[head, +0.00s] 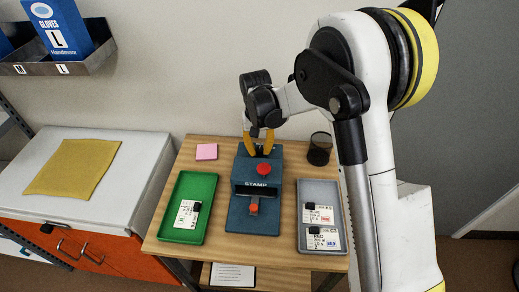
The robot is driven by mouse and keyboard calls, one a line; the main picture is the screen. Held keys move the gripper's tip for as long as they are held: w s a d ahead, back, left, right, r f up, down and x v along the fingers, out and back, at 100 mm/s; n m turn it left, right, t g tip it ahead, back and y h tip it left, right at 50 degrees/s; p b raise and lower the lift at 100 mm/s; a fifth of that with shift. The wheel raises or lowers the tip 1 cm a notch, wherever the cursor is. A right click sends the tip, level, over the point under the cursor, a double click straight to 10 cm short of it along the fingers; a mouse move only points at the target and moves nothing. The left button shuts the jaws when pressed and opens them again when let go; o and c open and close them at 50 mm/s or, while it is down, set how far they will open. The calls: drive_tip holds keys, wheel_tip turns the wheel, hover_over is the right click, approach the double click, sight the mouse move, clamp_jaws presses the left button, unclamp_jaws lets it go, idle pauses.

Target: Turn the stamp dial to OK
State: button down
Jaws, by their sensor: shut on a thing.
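The blue stamp device (240,216) stands in the middle of the wooden table, with a white STAMP label, a red button (264,168) on top and an orange-red piece (254,209) at its front. My gripper (259,150) points down at the back of the device, its yellow fingers shut around a small dark part there, which I take as the stamp dial. The fingers mostly cover the dial, and its setting cannot be read.
A green tray (170,218) with a labelled card stands left, a grey tray (333,190) with two cards right. A dark cup (319,149) stands close to the right of my gripper. Pink notes (206,152) lie at the back left. The table's front strip is clear.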

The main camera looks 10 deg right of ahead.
drive_tip(key=shift+n, duration=2.3)
drive_tip(key=c, duration=1.2)
unclamp_jaws()
